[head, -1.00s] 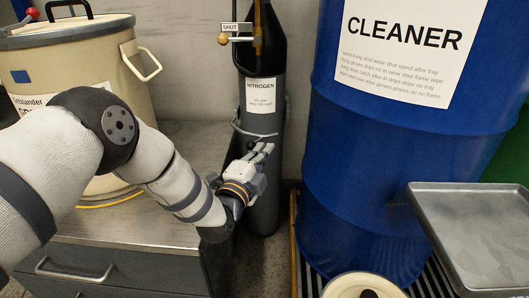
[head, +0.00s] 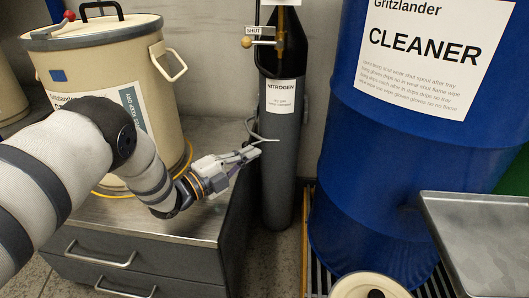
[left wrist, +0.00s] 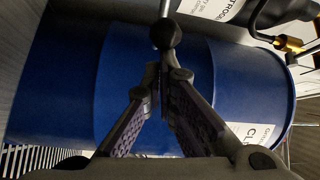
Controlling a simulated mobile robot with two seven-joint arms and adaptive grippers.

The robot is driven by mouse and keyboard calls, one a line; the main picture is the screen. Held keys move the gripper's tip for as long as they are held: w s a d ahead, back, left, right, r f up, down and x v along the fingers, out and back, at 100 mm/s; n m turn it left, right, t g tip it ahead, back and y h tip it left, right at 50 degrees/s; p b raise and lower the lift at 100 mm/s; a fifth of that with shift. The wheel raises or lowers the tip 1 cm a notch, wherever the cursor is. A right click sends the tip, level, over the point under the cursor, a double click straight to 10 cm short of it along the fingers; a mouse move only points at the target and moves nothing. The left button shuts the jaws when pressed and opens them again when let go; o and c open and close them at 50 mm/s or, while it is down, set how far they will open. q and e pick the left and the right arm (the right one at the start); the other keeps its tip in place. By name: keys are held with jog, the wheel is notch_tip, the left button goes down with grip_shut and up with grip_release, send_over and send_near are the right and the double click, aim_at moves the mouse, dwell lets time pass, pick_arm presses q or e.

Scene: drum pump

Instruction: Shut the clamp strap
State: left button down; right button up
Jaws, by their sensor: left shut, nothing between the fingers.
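The clamp strap (head: 262,139) is a thin grey metal band at the left and front of the dark grey nitrogen cylinder (head: 278,180), just below its label. One curved part sticks out to the left, clear of the cylinder. My left gripper (head: 253,152) is at the cylinder's left edge, close under the strap, with its fingers shut and empty. In the left wrist view the fingertips (left wrist: 164,75) meet just short of a black ball knob (left wrist: 163,36) on a thin rod. I cannot tell whether they touch it. My right gripper is not in view.
A large blue cleaner drum (head: 385,170) stands right of the cylinder, with a metal tray (head: 480,235) in front at the right. A cream drum (head: 150,70) stands on a grey drawer cabinet (head: 150,225) at left.

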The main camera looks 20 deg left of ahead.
pick_arm(q)
jog(key=shift+s+a, duration=0.2)
jog(key=shift+a, duration=1.2)
jog(key=shift+s+a, duration=0.15)
jog(key=shift+a, duration=1.2)
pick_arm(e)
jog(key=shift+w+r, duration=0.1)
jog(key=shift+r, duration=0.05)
